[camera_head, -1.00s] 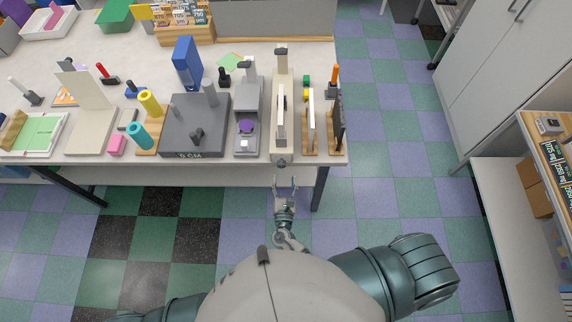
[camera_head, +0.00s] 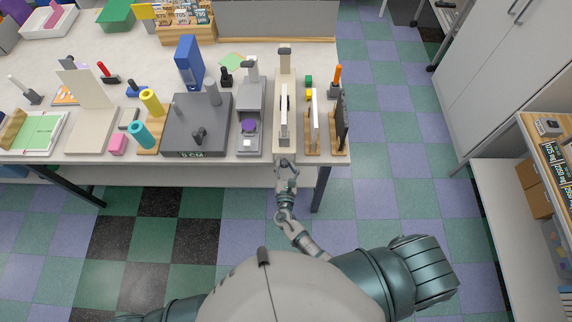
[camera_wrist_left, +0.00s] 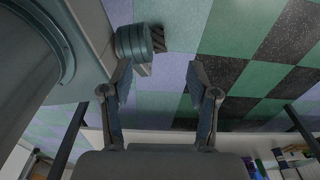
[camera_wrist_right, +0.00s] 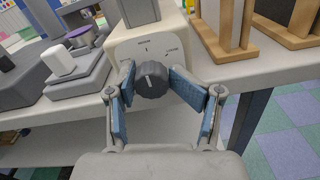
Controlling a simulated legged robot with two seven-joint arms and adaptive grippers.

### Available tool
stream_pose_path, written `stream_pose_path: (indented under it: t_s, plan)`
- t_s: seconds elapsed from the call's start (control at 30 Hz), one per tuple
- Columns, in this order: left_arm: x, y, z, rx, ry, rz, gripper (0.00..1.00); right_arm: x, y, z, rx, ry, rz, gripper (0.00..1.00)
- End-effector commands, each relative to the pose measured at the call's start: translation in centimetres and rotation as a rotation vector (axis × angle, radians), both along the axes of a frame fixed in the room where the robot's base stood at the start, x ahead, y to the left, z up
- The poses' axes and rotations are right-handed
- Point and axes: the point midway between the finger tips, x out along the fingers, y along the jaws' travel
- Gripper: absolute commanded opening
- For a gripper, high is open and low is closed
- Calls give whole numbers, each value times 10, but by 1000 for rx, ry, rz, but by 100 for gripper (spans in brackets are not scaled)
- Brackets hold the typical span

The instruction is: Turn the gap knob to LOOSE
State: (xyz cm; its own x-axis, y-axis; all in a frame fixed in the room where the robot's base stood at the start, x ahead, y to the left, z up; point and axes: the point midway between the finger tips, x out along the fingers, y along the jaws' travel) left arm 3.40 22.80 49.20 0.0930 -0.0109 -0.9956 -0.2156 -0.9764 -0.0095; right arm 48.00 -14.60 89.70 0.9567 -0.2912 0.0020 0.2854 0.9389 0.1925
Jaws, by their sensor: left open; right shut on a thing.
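The gap knob (camera_wrist_right: 152,80) is a dark grey round dial with a white pointer line, on the front of a cream-coloured device (camera_head: 284,138). In the right wrist view it sits between the blue-padded fingers of my right gripper (camera_wrist_right: 153,95). The pointer line is near upright, tilted slightly left. My right gripper (camera_head: 287,166) is shut on the knob at the table's front edge. My left gripper (camera_wrist_left: 155,85) is open and empty, over the floor; the head view does not show it.
A grey device with a purple part (camera_head: 249,126) stands left of the cream device. Wooden stands with upright panels (camera_head: 313,146) stand close on the right. The table's front edge (camera_head: 225,163) runs just below. The tiled floor in front is clear.

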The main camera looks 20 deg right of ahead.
Motion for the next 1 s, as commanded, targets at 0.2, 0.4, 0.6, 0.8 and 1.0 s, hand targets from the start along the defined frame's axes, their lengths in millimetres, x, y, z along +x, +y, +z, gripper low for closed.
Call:
stream_pose_path:
  t_s: [0.2,0.4,0.6,0.8,1.0]
  plan:
    - [-1,24,0,28,2,3,60,2,6,2,10,-2,24,0]
    - [-1,24,0,29,3,4,60,3,6,4,12,-6,25,0]
    - [-2,5,0,6,4,6,60,3,4,4,10,-8,22,0]
    - [-2,4,0,5,3,1,60,3,3,4,9,-8,17,0]
    - [-1,13,-2,16,3,0,60,3,2,4,19,-12,17,0]
